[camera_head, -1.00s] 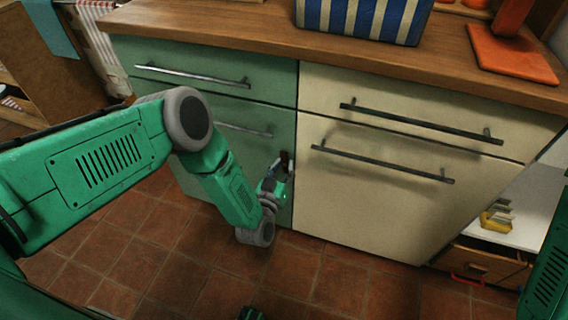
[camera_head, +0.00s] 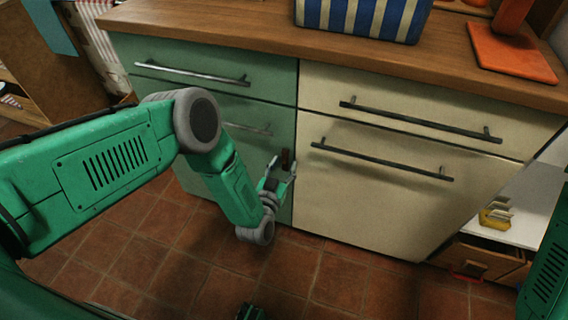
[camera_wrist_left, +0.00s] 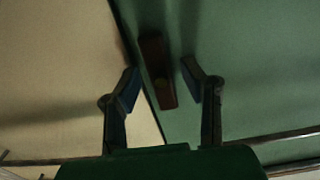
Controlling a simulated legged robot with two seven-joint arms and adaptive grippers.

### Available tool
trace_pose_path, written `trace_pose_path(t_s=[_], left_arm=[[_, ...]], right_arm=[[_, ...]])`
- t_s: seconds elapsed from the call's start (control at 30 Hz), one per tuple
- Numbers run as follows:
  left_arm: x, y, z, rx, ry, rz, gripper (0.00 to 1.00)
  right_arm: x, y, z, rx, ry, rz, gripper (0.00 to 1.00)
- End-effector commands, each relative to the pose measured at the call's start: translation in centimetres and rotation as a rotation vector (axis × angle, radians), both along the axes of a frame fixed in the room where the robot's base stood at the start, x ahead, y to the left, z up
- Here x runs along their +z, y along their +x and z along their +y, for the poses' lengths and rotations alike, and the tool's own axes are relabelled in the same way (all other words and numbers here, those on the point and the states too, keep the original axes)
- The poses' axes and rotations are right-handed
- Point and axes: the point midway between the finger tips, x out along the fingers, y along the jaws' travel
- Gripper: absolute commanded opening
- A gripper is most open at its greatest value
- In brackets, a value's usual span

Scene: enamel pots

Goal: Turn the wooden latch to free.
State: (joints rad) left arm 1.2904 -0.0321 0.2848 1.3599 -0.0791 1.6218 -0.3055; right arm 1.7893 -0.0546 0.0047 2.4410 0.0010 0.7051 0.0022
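The wooden latch (camera_head: 286,158) is a small dark brown bar on the green cabinet door, close to its edge with the cream door. In the left wrist view the latch (camera_wrist_left: 157,70) runs roughly along the door edge, slightly tilted. My left gripper (camera_head: 280,173) is in front of it, low on the cabinet. In the left wrist view the left gripper (camera_wrist_left: 160,80) is open, with one finger on each side of the latch. A gap shows between each finger and the latch.
The green door's handle (camera_head: 247,128) is partly behind my left arm. Cream fronts with dark handles (camera_head: 383,161) are to the right. A wooden countertop (camera_head: 250,27) carries a striped box (camera_head: 365,18). An open low drawer (camera_head: 490,262) stands at the right. The tiled floor (camera_head: 330,285) is largely clear.

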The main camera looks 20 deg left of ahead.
Motion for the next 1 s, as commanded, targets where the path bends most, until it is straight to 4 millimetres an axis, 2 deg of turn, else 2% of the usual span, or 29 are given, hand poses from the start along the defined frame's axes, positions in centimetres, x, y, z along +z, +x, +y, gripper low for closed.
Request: trace_pose_path(t_s=[0.3,0.43,0.8,1.0], left_arm=[[0.3,-0.1,0.0,0.0,-0.002,-0.007,0.4],[0.2,-1.1,0.0,-0.001,-0.002,-0.005,0.4],[0.1,-8.7,0.2,-0.002,-0.001,-0.002,0.4],[0.0,-11.3,0.3,-0.001,-0.001,-0.002,0.4]], right_arm=[[0.0,-0.1,0.0,0.0,0.0,-0.002,0.4],[0.1,-0.2,0.0,0.0,0.0,-0.002,0.4],[0.1,-0.1,0.0,0.0,0.0,-0.003,0.4],[0.1,-0.1,0.0,0.0,0.0,-0.003,0.4]])
